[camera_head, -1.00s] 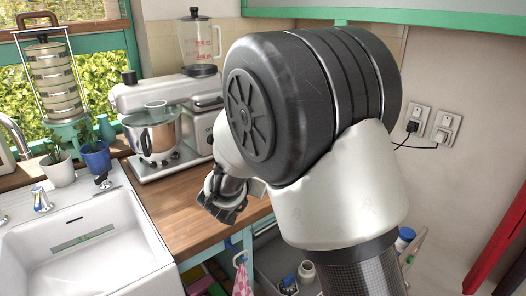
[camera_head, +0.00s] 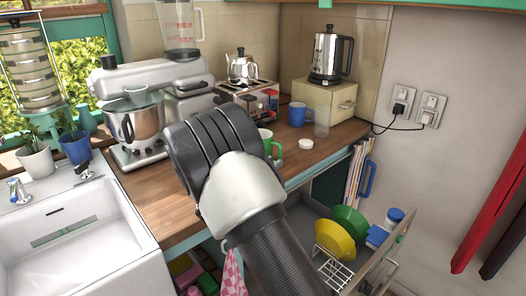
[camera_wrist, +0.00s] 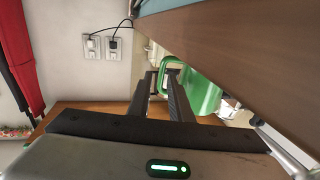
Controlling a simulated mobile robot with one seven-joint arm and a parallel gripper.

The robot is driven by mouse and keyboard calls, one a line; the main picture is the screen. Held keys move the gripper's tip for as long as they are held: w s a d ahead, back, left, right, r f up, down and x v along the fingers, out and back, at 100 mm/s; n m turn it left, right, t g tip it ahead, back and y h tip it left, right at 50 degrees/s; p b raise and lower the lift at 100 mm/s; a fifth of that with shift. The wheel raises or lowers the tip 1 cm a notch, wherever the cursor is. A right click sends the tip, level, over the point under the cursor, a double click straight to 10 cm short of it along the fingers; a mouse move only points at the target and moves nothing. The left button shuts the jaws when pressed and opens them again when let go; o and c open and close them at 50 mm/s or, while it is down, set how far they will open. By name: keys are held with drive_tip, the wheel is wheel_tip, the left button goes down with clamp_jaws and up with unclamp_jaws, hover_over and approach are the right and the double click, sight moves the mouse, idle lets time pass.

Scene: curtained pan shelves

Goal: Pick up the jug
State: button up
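A green jug-like vessel (camera_head: 265,138) with a side handle stands on the wooden counter, partly hidden behind my arm in the head view. In the wrist view, the green vessel (camera_wrist: 205,92) is just beyond my fingers, with its looped handle at the fingertips. My gripper (camera_wrist: 160,80) shows there as two dark fingers with a gap between them. The handle's near bar appears in line with this gap; I cannot tell whether a finger touches it. In the head view my gripper is hidden behind my arm.
A blue mug (camera_head: 298,114), a white lid (camera_head: 305,144), a toaster (camera_head: 247,95) and a kettle (camera_head: 331,55) on a cream box (camera_head: 325,100) stand nearby. A stand mixer (camera_head: 150,95) is left. An open drawer (camera_head: 375,270) with dishes juts out below the counter.

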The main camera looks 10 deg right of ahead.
sight(279, 156)
drive_tip(key=shift+x, duration=3.15)
drive_tip(key=shift+w+a, duration=0.15)
drive_tip(key=shift+a, duration=0.05)
drive_tip(key=shift+c, duration=0.2)
clamp_jaws()
